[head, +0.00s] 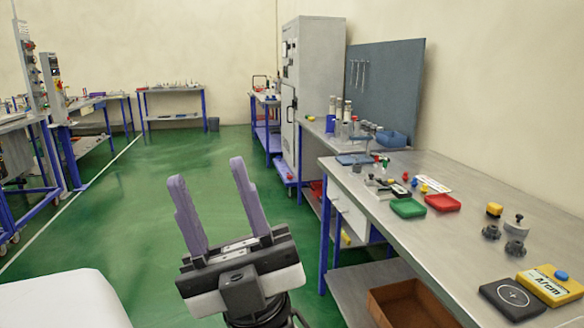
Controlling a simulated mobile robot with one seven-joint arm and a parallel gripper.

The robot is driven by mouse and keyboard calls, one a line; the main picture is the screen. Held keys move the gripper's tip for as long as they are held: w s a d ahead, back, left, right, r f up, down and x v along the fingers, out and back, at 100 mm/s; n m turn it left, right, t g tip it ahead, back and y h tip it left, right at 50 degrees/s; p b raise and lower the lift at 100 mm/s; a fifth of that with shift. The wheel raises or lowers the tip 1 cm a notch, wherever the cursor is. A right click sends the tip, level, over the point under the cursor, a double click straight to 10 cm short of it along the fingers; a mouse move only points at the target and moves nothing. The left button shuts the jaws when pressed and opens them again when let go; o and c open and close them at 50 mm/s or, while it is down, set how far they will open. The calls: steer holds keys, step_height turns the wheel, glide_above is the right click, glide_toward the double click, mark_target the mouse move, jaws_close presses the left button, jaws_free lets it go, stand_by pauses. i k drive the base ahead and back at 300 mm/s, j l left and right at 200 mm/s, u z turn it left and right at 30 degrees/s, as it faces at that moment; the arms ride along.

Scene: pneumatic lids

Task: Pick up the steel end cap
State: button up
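Three small grey metal parts stand in a group on the right-hand workbench (455,240). One is a lighter silver disc with a dark knob on top (516,226). The other two are darker stepped round parts, a left one (491,232) and a front one (515,247). I cannot tell for sure which of them is the steel end cap. My gripper (208,172) has two purple fingers, spread apart with nothing between them. It is over the green floor, left of the bench and well away from these parts.
Green (408,208) and red (443,203) trays stand farther left. A brown bin (400,303) is below the bench.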

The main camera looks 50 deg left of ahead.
mark_target(356, 167)
steer(key=u, duration=1.3)
steer(key=i+l, duration=0.1)
steer(key=l, duration=0.35)
steer(key=i+l, duration=0.15)
steer(key=l, duration=0.35)
steer(key=i+l+u, duration=0.1)
steer(key=l, duration=0.35)
